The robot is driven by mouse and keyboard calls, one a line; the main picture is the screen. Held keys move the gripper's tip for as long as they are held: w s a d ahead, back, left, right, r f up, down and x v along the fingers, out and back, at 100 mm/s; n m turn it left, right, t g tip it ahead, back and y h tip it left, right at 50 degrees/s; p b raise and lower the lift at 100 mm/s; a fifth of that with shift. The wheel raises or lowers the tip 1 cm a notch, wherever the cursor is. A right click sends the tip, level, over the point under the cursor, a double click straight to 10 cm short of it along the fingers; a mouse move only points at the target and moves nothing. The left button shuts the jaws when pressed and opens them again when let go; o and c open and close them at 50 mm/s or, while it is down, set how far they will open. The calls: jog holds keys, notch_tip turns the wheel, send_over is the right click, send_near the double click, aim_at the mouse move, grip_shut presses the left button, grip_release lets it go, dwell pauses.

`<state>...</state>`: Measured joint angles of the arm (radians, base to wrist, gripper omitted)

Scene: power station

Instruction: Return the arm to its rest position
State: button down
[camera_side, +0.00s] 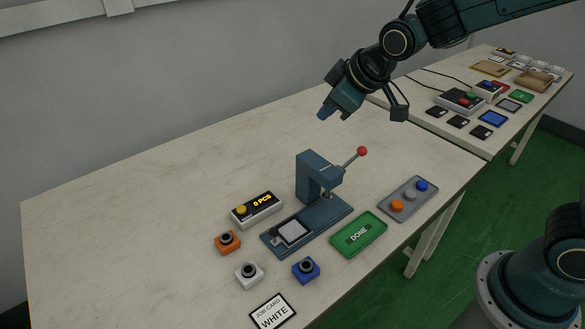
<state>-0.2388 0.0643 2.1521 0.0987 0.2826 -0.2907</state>
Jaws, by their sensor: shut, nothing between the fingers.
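My gripper (325,113) is at the end of my dark teal arm, above the far part of the table. It points down and to the left, and its fingers are shut with nothing held. It is clear of the table and of the press behind which it hovers. The blue-grey press (311,178) stands in the middle of the table with a red-knobbed lever raised to the right. A white square piece (292,231) lies on the press's base plate.
Around the press are a counter box (256,209) reading 0 PCS, orange (228,242), white (249,275) and blue (306,270) blocks, a green DONE plate (359,234), a grey tray (408,199) and a WHITE job card (272,312). A second table behind right is crowded. The table's left is bare.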

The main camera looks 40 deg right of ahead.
jog(key=s+d+r+m, duration=0.1)
jog(key=s+d, duration=0.1)
jog(key=s, duration=0.6)
jog(key=s+d+r+m+g, duration=0.1)
jog(key=s+d+r+m, duration=0.1)
jog(key=s, duration=0.7)
jog(key=s+d+r+m, duration=0.1)
jog(key=s+d, duration=0.3)
jog(key=s, duration=0.4)
jog(key=shift+s+r+m+g+h, duration=0.3)
jog(key=shift+m+g, duration=0.1)
jog(key=shift+m, duration=0.3)
